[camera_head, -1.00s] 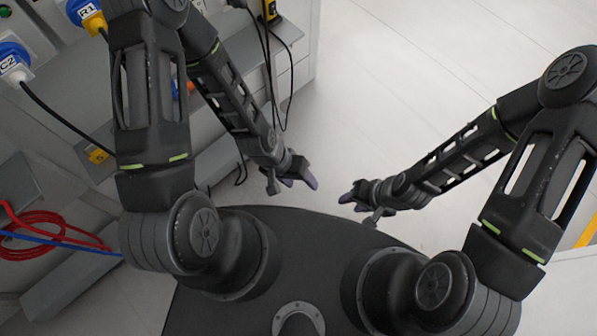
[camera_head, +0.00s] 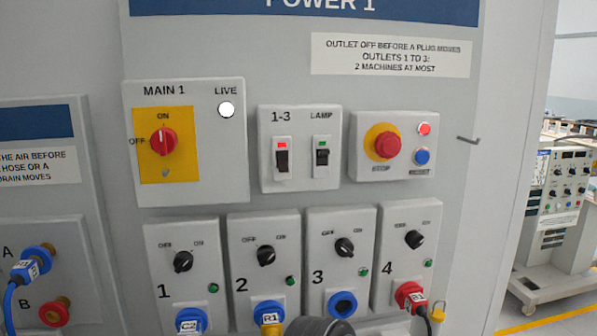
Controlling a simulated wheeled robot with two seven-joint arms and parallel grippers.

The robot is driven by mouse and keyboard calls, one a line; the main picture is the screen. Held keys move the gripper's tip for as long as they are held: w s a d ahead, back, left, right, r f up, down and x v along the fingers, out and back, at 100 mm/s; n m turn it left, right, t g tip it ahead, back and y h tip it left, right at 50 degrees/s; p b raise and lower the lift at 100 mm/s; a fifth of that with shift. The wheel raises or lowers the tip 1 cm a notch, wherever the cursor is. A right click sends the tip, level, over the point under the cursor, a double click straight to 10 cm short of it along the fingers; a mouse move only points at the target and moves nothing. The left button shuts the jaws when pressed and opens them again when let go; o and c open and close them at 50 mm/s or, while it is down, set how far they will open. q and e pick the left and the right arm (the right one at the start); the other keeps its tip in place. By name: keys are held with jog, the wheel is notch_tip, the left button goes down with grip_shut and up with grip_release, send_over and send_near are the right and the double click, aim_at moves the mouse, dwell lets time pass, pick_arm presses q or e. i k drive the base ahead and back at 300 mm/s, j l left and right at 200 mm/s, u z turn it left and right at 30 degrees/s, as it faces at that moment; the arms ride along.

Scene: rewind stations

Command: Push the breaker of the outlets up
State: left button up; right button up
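The outlets' breaker, labelled 1-3 (camera_head: 283,160), is on a grey box at the middle of the power panel in the head view. It has a black lever with a red window above it. Beside it on the right is the LAMP breaker (camera_head: 321,158), with a black lever and a green window. I cannot tell the exact lever tilt. Neither of my grippers shows in the head view now. A dark rounded part, probably of my arm, shows at the bottom edge.
The MAIN 1 switch (camera_head: 163,142) is left of the breakers, with a white LIVE lamp (camera_head: 227,110). A red stop button (camera_head: 388,145) is close on the right. Below are several outlet knobs, including knob 2 (camera_head: 266,255), and plugs with cables. A hook (camera_head: 468,140) sticks out right.

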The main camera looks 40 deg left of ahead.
aim_at(282, 164)
jog(key=u, duration=1.45)
